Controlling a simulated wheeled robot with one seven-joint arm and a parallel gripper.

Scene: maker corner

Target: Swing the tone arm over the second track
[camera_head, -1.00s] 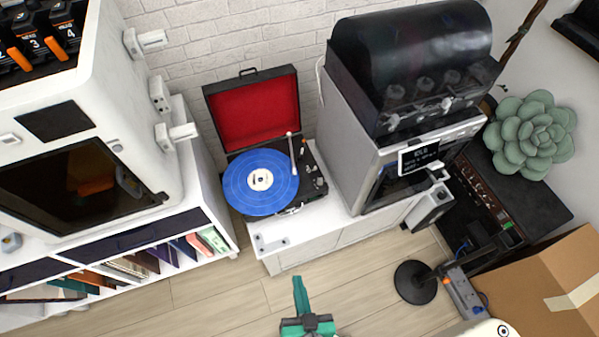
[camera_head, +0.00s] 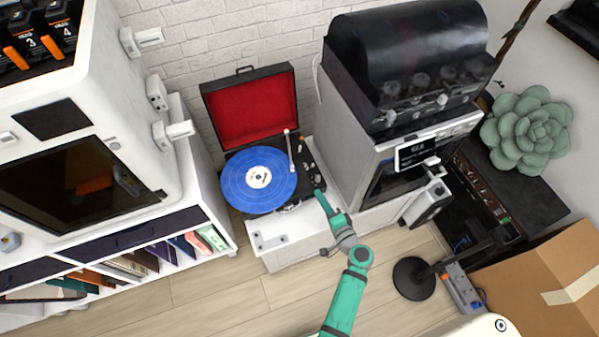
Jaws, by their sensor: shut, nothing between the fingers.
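The record player (camera_head: 306,160) is an open black case with a red-lined lid, standing on a white cabinet. A blue record (camera_head: 236,184) with a pale label lies on its platter. The thin white tone arm (camera_head: 290,152) stands at the right of the platter, near the record's right edge. My gripper (camera_head: 319,193), on a teal arm, is shut and empty. It is at the front right corner of the player, below and to the right of the tone arm, apart from it in the picture. Whether it touches the case I cannot tell.
A grey machine with a dark domed top (camera_head: 405,60) stands close on the right. A white cabinet with a dark door (camera_head: 75,190) stands on the left. The white cabinet top (camera_head: 268,236) in front of the player is mostly clear. A cardboard box (camera_head: 545,280) is at lower right.

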